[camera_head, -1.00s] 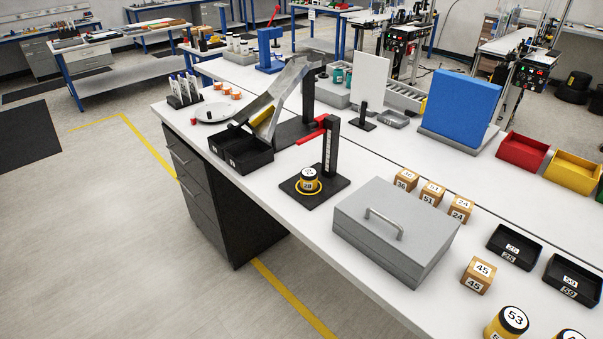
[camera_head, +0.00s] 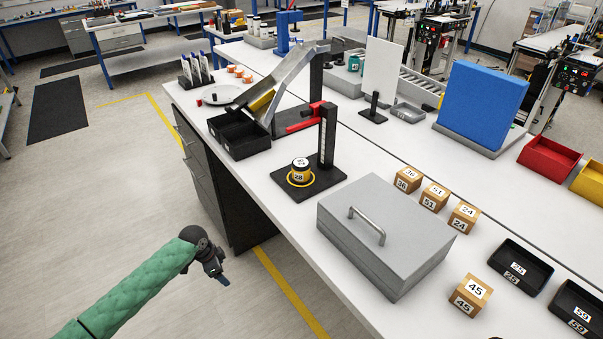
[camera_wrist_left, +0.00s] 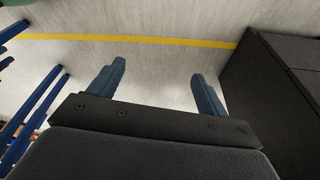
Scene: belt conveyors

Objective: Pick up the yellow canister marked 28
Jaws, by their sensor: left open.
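The canister marked 28 (camera_head: 300,172) stands upright on the black base of a small stand (camera_head: 320,180) in the head view. The canister does not show in the left wrist view. My right gripper is not seen.
A grey box with a handle (camera_head: 385,235) stands right of the stand. Black bins (camera_head: 240,135) and a ramp (camera_head: 285,80) are behind it to the left. The drawer cabinet (camera_head: 205,180) is under the bench.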

